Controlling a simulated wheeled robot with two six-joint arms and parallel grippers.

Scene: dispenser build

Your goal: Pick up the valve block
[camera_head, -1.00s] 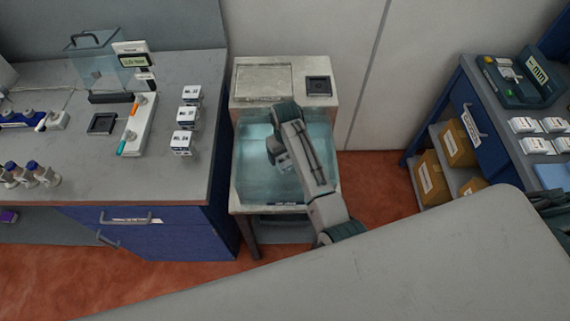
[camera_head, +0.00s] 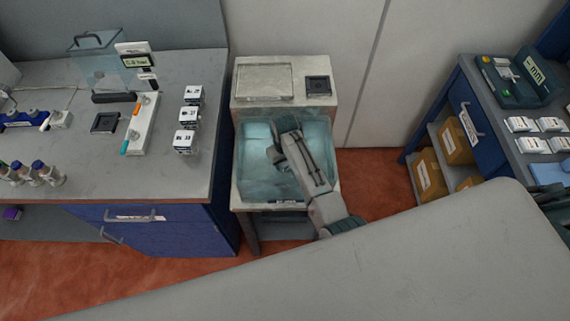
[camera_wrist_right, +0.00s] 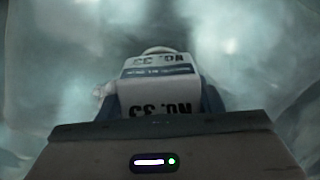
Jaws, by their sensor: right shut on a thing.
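The valve block (camera_wrist_right: 158,95) is a white block with dark printing that reads "NO. 33", seen upside down in the right wrist view. My right gripper (camera_head: 277,157) reaches down into the teal, clear-walled basin (camera_head: 250,178) in the head view. It is shut on the block, with blue-grey finger parts at both sides of it in the wrist view. In the head view the block is mostly hidden by the gripper and arm. I cannot tell whether the block touches the basin floor. My left gripper is not in view.
The basin sits in a pale stand (camera_head: 285,95) with a dark square recess (camera_head: 318,86). A right bench holds a dark case (camera_head: 520,80) and white boxes.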

